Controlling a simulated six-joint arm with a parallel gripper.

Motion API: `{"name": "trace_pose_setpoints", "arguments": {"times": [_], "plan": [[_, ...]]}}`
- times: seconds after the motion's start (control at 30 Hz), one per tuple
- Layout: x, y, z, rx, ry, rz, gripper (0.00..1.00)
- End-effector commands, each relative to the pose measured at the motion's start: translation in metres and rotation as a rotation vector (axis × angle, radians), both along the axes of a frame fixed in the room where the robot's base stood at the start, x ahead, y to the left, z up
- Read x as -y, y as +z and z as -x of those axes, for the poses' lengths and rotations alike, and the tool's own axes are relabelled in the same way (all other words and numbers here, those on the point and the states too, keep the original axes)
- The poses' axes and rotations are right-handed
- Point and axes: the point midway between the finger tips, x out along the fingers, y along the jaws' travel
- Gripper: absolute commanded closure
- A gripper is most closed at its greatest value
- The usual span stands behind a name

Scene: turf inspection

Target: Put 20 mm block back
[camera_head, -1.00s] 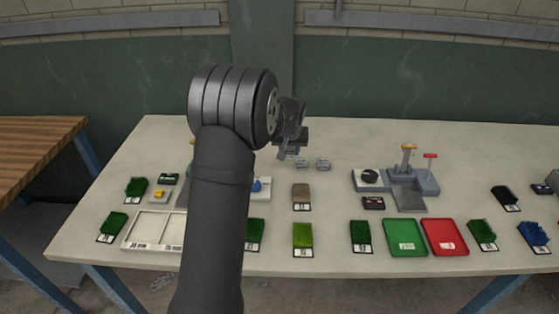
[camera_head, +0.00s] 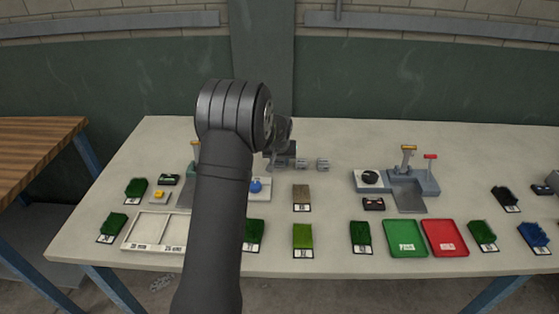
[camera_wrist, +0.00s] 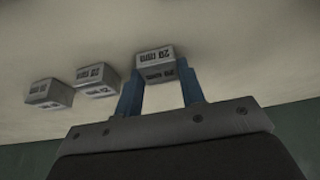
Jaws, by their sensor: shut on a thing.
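In the wrist view, the two blue fingers of my gripper (camera_wrist: 160,88) are shut on the grey 20 mm block (camera_wrist: 155,64), with its printed label showing. I cannot tell whether the block touches the table. In the head view, my gripper (camera_head: 280,161) is low over the back of the table, just left of two small grey blocks. The held block cannot be made out clearly there.
Two more labelled grey blocks stand in a row beside the held one, a nearer block (camera_wrist: 97,80) and a farther block (camera_wrist: 49,93). On the white table are turf samples, a grey device (camera_head: 411,188), a green tray (camera_head: 405,251) and a red tray (camera_head: 462,226).

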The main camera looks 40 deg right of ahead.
Motion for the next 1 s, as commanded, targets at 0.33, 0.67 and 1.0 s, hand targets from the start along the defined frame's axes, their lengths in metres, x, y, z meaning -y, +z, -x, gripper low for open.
{"name": "trace_pose_setpoints", "arguments": {"times": [0.33, 0.67, 1.0], "plan": [[0.0, -0.002, 0.0, -0.001, 0.0, -0.001, 0.42], [-0.005, 0.021, 0.005, 0.001, 0.0, 0.001, 0.42], [-0.023, 0.083, 0.023, 0.001, 0.0, 0.001, 0.42]]}}
